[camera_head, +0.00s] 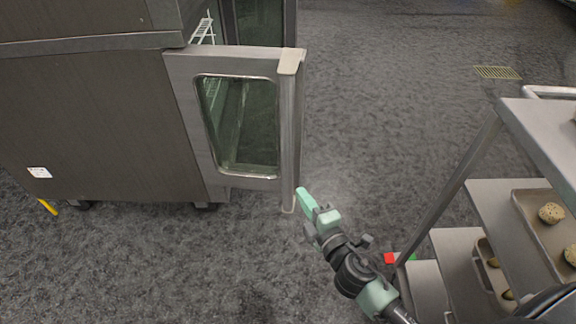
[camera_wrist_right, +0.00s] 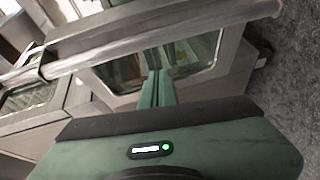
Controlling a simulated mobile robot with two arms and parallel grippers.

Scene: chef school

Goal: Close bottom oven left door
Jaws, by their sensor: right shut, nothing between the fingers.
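The bottom oven left door (camera_head: 180,105) is a grey metal door with a rounded glass window. It stands open, swung out from the oven (camera_head: 90,130). A long vertical bar handle (camera_head: 291,130) runs along its free edge. My right gripper (camera_head: 306,199) is shut and empty, close beside the lower end of the handle; I cannot tell whether they touch. In the right wrist view the two green fingers (camera_wrist_right: 157,88) are together, pointing at the door window (camera_wrist_right: 190,58), with the handle bar (camera_wrist_right: 150,35) crossing beyond them. My left gripper is not in view.
A metal rack trolley (camera_head: 455,240) with trays of round food (camera_head: 551,213) stands close at the right. A red and green object (camera_head: 392,258) lies on the floor by it. A floor drain (camera_head: 497,73) is at the upper right. Open floor (camera_head: 390,110) lies between door and trolley.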

